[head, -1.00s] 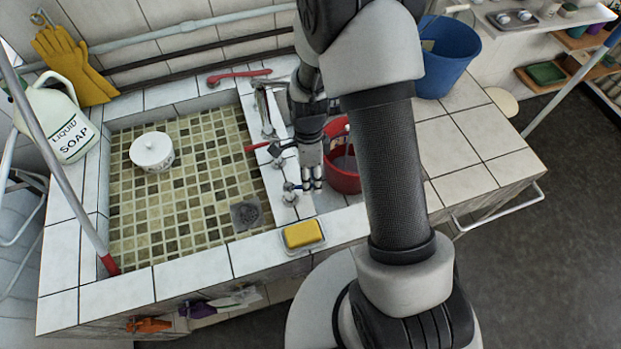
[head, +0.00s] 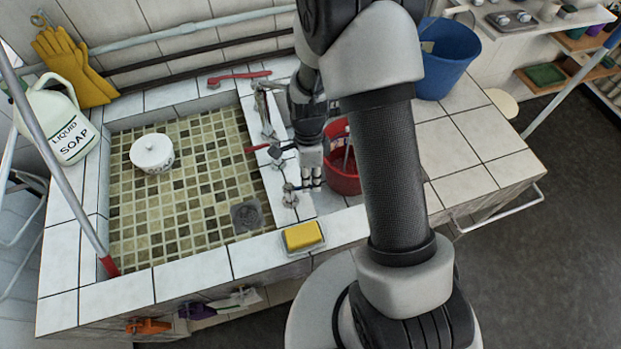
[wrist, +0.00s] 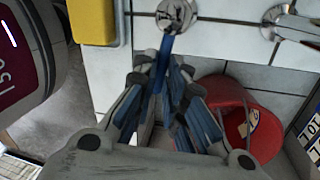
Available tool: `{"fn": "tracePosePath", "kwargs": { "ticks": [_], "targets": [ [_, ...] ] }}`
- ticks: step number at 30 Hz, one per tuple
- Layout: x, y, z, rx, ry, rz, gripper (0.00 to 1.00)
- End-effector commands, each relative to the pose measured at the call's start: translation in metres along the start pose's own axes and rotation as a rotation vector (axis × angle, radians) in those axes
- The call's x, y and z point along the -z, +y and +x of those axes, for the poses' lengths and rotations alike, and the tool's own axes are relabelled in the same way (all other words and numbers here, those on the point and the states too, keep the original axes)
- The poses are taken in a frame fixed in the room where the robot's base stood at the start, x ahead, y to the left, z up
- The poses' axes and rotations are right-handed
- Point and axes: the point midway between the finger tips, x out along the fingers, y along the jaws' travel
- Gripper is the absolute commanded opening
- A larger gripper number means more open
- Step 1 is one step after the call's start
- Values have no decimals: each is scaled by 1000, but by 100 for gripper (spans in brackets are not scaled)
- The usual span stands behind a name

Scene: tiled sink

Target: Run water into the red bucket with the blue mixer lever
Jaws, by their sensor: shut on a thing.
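The blue mixer lever (wrist: 161,66) sticks out from a round chrome fitting (wrist: 175,14) in the wrist view. My gripper (wrist: 162,84) is closed around the lever, with its fingers on either side of it. In the head view my gripper (head: 312,180) is low over the sink's right ledge, beside the small chrome fitting (head: 289,194). The red bucket (head: 341,180) stands just right of my gripper, partly hidden by my arm. It also shows in the wrist view (wrist: 262,143), to the right of my fingers. I cannot make out water in it.
A yellow sponge (head: 302,235) sits in a dish on the front ledge. A chrome tap and red-handled levers (head: 262,147) line the ledge behind. A blue bucket (head: 447,58) is at back right.

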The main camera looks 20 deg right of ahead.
Motion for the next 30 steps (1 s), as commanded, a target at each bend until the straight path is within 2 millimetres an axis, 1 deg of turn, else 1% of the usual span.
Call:
{"fn": "tracePosePath", "kwargs": {
  "ticks": [7,12,15,22,23,30],
  "targets": [
    [0,0,0,0,1,-6,0],
    [-2,-9,-3,1,30,-153,0],
    [-2,-12,-3,0,40,-202,0],
    [-2,-12,-2,1,41,-206,0],
    [-2,-12,-2,1,41,-206,13],
    [-2,-12,-2,1,40,-203,29]
  ]
}}
